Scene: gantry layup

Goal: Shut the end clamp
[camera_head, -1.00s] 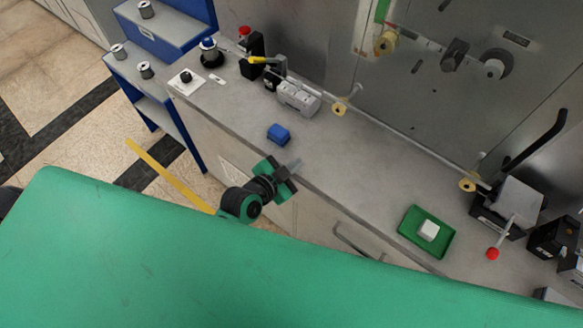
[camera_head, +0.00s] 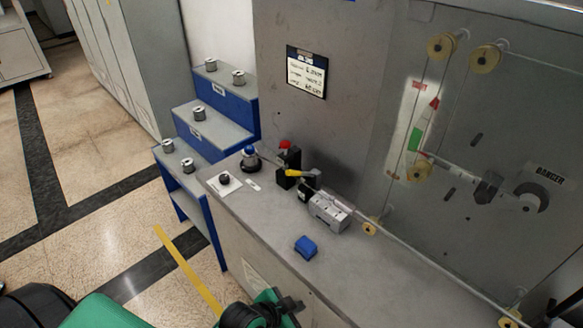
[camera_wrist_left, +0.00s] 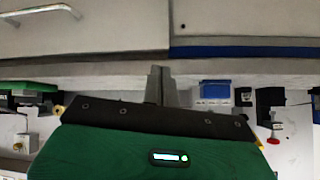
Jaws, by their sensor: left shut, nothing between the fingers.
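A small clamp-like device with a yellow-tipped lever (camera_head: 296,172) stands at the back left of the bench, beside a black block (camera_head: 288,160) and a grey ribbed block (camera_head: 329,212). The lever lies roughly level; whether its jaw is open or shut is too small to tell. My left gripper (camera_head: 291,306) is low at the bottom of the head view, in front of the bench and well apart from the clamp. In the left wrist view its fingers (camera_wrist_left: 160,86) are together and empty. My right gripper is not in view.
A blue block (camera_head: 306,246) lies on the bench (camera_head: 350,275) before the grey block. A blue-topped black knob (camera_head: 250,158) stands left. A thin rod (camera_head: 420,255) runs right past yellow rollers. Blue steps (camera_head: 225,130) with spools stand left. The bench's front strip is free.

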